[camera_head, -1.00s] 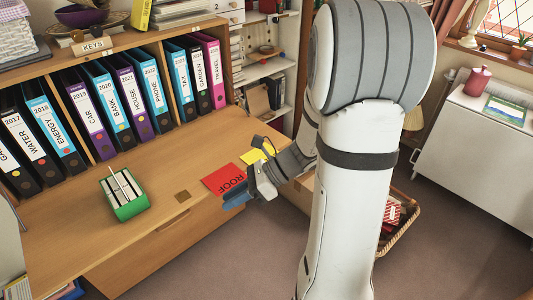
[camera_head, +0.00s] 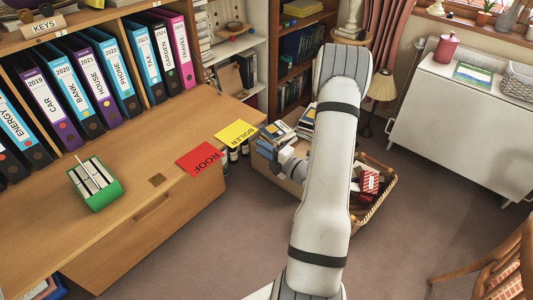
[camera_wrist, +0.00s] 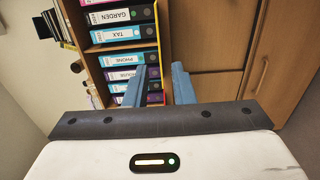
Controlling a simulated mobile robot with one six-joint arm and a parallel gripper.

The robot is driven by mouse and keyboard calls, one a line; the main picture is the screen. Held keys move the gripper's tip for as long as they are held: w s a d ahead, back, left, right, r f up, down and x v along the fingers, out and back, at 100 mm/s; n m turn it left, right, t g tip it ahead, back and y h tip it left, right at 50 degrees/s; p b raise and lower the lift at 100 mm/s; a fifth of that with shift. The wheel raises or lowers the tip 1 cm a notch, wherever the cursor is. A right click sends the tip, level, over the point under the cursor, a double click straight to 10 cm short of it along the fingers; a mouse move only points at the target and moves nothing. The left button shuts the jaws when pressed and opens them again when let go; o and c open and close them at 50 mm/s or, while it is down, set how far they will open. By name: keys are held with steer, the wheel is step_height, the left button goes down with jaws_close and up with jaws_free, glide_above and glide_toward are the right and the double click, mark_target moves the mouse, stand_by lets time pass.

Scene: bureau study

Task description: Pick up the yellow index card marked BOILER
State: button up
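The yellow BOILER card (camera_head: 236,133) lies at the right end of the wooden desk top, its right part reaching past the edge. The red ROOF card (camera_head: 202,158) lies just in front of it, also reaching past the desk's front edge. My gripper (camera_head: 268,146) is to the right of the yellow card, apart from it, beyond the desk edge. In the wrist view my gripper (camera_wrist: 159,70) has its two blue fingers spread with nothing between them.
A green box (camera_head: 95,184) stands on the desk, with a row of binders (camera_head: 84,84) behind. A wicker basket (camera_head: 378,203) with books and boxes is on the floor near my arm. Small dark bottles (camera_head: 233,154) show below the yellow card.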

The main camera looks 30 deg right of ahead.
steer(key=x, duration=0.6)
steer(key=shift+w+a, duration=0.15)
steer(key=shift+w, duration=0.25)
jaws_close()
steer(key=shift+s, duration=0.1)
steer(key=shift+p+v, duration=0.5)
steer(key=shift+v, duration=2.45)
